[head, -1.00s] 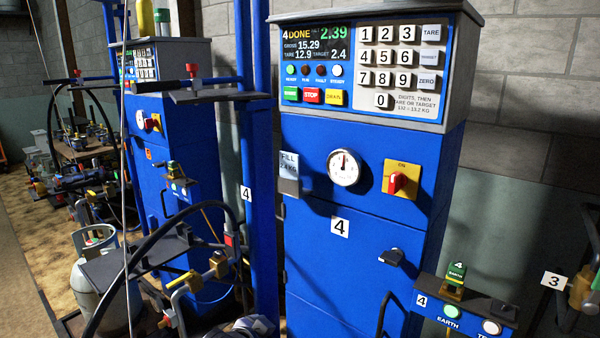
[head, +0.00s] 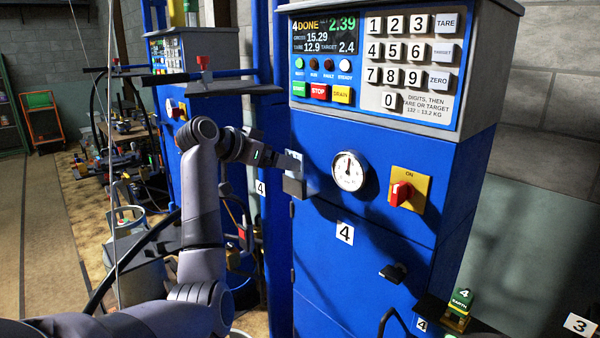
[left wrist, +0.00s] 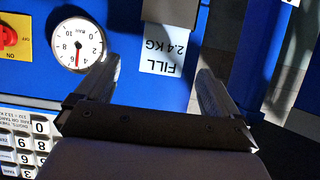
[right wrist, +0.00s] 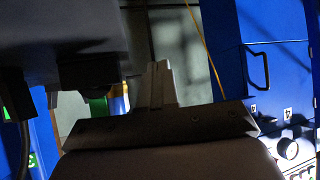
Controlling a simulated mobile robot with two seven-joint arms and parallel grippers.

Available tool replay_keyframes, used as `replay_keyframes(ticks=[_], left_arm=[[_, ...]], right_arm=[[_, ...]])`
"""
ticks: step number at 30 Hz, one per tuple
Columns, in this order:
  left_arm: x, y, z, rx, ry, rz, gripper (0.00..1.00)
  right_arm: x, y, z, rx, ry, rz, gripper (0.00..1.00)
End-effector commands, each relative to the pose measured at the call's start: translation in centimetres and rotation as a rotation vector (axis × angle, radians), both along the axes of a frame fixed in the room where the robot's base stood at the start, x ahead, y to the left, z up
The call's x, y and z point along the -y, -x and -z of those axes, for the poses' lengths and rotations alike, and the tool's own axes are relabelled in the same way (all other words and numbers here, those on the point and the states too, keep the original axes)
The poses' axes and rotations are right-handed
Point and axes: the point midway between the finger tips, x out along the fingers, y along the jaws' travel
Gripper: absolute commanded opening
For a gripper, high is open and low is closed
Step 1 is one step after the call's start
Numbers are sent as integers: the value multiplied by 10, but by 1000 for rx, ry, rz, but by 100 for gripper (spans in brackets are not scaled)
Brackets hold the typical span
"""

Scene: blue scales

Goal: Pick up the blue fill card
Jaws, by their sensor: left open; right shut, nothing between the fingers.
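The fill card (left wrist: 162,52) is a pale blue card reading "FILL 2.4 KG", upside down in the left wrist view. It stands in a grey holder (left wrist: 170,11) on the front of the blue cabinet. My left gripper (left wrist: 158,72) is open, with one finger to each side of the card and gaps between. In the head view my left gripper (head: 283,162) reaches the card from the left and partly hides it; the grey holder (head: 294,187) shows below. My right gripper (right wrist: 160,84) is shut and empty, seen only in the right wrist view.
The blue cabinet (head: 350,270) carries a round gauge (head: 349,171), a red and yellow switch (head: 401,193) and a keypad panel (head: 412,62). A blue post (head: 277,230) stands left of it. A dark shelf with a green block (head: 461,299) is at lower right.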

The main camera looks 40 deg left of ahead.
Motion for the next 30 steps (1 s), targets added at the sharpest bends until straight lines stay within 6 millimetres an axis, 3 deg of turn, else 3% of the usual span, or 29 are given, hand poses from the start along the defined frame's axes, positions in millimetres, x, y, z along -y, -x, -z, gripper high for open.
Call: replay_keyframes(ticks=[18,29,30], left_arm=[[0,-56,26,3,4,4,96],[1,-63,30,2,2,1,96],[1,-63,30,2,2,1,86]], right_arm=[[0,1,1,-3,0,-1,0],[0,1,1,-3,0,-1,0],[0,1,1,-3,0,-1,0]])
